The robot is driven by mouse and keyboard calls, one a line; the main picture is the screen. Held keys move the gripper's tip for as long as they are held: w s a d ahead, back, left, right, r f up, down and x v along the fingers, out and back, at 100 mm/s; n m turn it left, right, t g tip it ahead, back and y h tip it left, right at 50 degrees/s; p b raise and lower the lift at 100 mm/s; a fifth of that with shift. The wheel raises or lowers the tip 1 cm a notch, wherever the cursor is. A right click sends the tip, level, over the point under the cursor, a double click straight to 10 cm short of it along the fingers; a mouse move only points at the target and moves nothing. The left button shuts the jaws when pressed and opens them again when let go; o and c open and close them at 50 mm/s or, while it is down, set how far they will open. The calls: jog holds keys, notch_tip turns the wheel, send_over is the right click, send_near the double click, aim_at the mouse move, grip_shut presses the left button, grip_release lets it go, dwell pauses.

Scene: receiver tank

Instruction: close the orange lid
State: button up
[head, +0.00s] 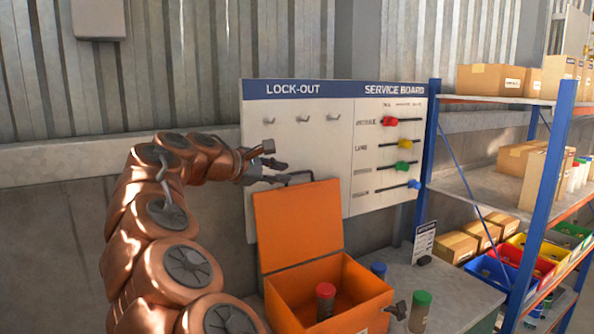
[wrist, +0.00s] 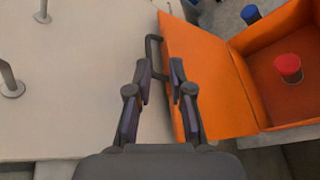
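The orange lid (head: 298,226) stands raised, leaning slightly back, at the rear of the orange box (head: 355,327). A dark handle (head: 299,176) sits at its top edge. In the wrist view the lid (wrist: 208,80) is right of centre and the handle (wrist: 151,48) juts from its left edge. My gripper (head: 282,172) is beside the handle at the lid's top. In the wrist view its two fingers (wrist: 161,68) are apart, with the handle just ahead, partly hidden by the right finger. Contact cannot be told. A red-capped jar (head: 325,302) stands in the box.
The lock-out board (head: 300,145) with empty hooks and coloured knobs is close behind the lid. Green-capped (head: 420,312) and blue-capped (head: 378,270) jars stand beside the box on the grey bench (head: 455,295). A blue-framed shelf (head: 545,195) with cartons and bins is at right.

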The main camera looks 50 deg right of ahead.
aim_at(299, 173)
jog(key=shift+n, duration=0.6)
jog(key=d, duration=0.2)
jog(key=w+d+f+p, duration=0.1)
jog(key=d, duration=0.2)
jog(key=d+f+p, duration=0.1)
jog(key=d, duration=0.2)
jog(key=shift+w+d, duration=0.1)
jog(key=shift+w, duration=0.25)
grip_shut()
